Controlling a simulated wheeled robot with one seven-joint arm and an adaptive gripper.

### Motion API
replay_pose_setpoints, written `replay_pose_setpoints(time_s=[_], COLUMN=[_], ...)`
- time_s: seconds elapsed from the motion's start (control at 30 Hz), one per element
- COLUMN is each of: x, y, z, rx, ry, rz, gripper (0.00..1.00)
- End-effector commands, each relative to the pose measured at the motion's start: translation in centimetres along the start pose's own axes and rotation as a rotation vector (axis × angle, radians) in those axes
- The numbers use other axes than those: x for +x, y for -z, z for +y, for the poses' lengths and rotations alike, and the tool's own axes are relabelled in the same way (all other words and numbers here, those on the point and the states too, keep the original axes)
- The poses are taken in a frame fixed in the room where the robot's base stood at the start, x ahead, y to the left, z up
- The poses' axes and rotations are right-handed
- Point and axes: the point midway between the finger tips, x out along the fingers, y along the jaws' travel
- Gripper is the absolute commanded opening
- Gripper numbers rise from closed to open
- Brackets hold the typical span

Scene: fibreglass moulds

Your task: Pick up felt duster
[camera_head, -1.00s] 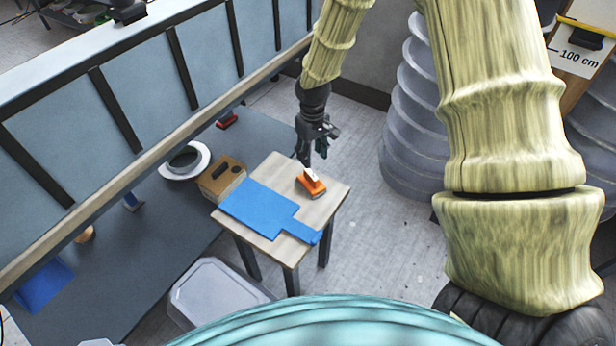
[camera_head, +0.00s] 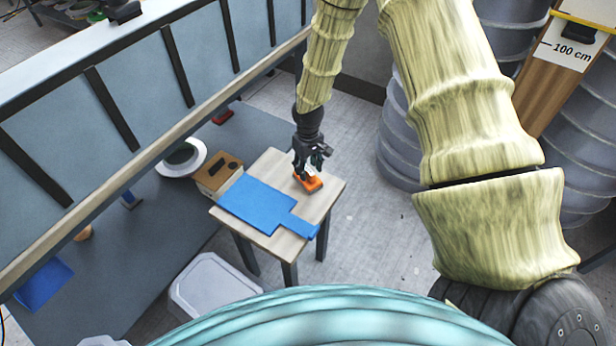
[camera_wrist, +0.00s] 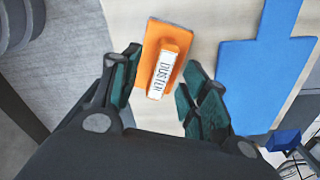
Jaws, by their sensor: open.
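The felt duster (camera_head: 310,184) is an orange block with a raised grip and a white label reading "DUSTER". It lies on the small wooden table (camera_head: 327,192) near its back right side. It also shows in the wrist view (camera_wrist: 161,57), between and just beyond my fingertips. My gripper (camera_head: 311,166) is above the duster, pointing down, with its fingers apart. In the wrist view my gripper (camera_wrist: 156,88) has one finger on each side of the duster's near end. I cannot tell whether a finger touches it.
A blue paddle-shaped sheet (camera_head: 257,203) lies on the table to the left of the duster. A wooden box (camera_head: 218,174) stands beyond the table's left edge. A pale lidded bin (camera_head: 212,288) is on the floor in front. Large grey ribbed containers (camera_head: 393,155) stand at the right.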

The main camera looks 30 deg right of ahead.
Motion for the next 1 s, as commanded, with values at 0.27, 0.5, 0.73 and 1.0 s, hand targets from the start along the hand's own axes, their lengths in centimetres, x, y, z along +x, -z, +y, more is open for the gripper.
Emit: replay_pose_setpoints(time_s=[0.27, 0.5, 0.73, 1.0], x=[1.8, 1.9, 1.9, 1.9], y=[0.0, 0.0, 0.0, 0.0], z=[0.0, 0.0, 0.0, 0.0], rx=[0.000, 0.000, 0.000, 0.000], ry=[0.000, 0.000, 0.000, 0.000], rz=[0.000, 0.001, 0.001, 0.001], gripper=[0.45, 0.45, 0.05, 0.00])
